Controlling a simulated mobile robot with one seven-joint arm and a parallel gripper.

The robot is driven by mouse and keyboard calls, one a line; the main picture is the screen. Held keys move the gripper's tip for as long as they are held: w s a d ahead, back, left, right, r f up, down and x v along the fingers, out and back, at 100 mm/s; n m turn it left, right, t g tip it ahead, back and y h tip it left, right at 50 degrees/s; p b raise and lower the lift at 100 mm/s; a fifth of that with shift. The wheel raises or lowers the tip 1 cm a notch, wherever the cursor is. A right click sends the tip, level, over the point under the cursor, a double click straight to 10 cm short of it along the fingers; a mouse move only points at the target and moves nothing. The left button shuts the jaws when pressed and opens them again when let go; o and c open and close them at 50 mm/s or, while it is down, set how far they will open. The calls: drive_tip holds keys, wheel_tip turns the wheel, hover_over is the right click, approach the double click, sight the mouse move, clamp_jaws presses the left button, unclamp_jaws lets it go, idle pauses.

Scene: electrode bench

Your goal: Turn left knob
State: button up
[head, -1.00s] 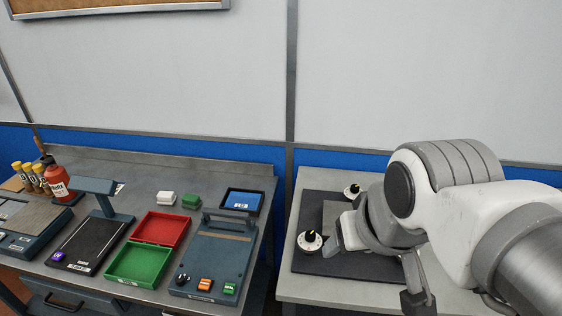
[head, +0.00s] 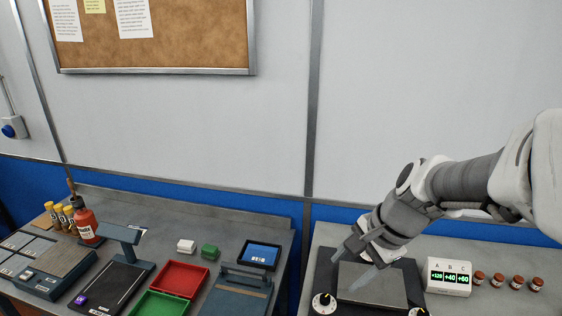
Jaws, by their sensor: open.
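The left knob (head: 323,303), a white dial with a black grip, sits at the front left of the dark plate device on the right bench, near the bottom edge of the head view. Another knob (head: 418,312) is at the front right, cut off by the picture edge. A grey plate (head: 372,286) lies between them. My gripper (head: 346,273) is open and empty, with its fingers pointing down over the plate's left part, behind and right of the left knob and apart from it. The knob seen earlier at the back is hidden, apparently behind my gripper.
A white display box (head: 449,276) marked A, B, C stands right of the device, with several small brown jars (head: 497,280) beside it. The left bench holds a red tray (head: 179,278), a green tray (head: 163,304) and a blue-screen tablet (head: 259,254).

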drive_tip(key=w+d+f+m+p, duration=0.5)
drive_tip(key=w+m, duration=0.2)
drive_tip(key=m, duration=0.3)
drive_tip(key=m+b, duration=0.1)
drive_tip(key=b, duration=0.1)
approach(326, 297)
drive_tip(key=shift+g+y, duration=0.3)
drive_tip(key=shift+g, duration=0.1)
drive_tip(key=x, duration=0.8)
drive_tip(key=shift+w+d+f, duration=0.2)
drive_tip(key=shift+w+f, duration=0.05)
drive_tip(key=shift+w, duration=0.1)
drive_tip(key=shift+c, duration=0.2)
clamp_jaws()
